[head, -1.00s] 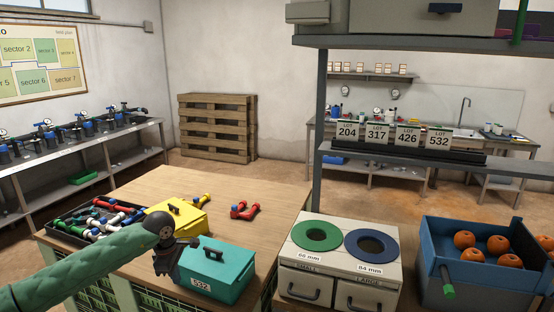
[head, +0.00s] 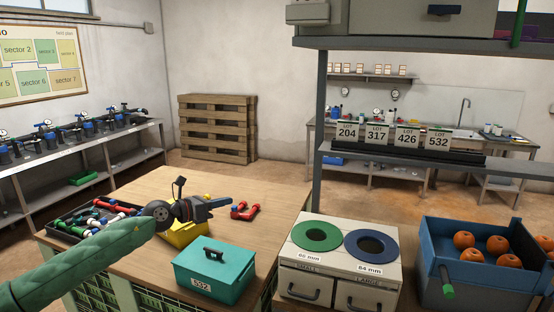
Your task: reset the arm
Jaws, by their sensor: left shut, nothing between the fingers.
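My left arm comes in from the lower left in the head view. My left gripper (head: 222,202) is shut and empty. My right gripper is not in view.
A tray of pipe fittings (head: 68,234) is at the table's left. Red fittings (head: 244,213) lie right of the gripper. A sizing box with green and blue rings (head: 343,272) and a blue crate of orange fruit (head: 466,290) stand to the right. The table's back is clear.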

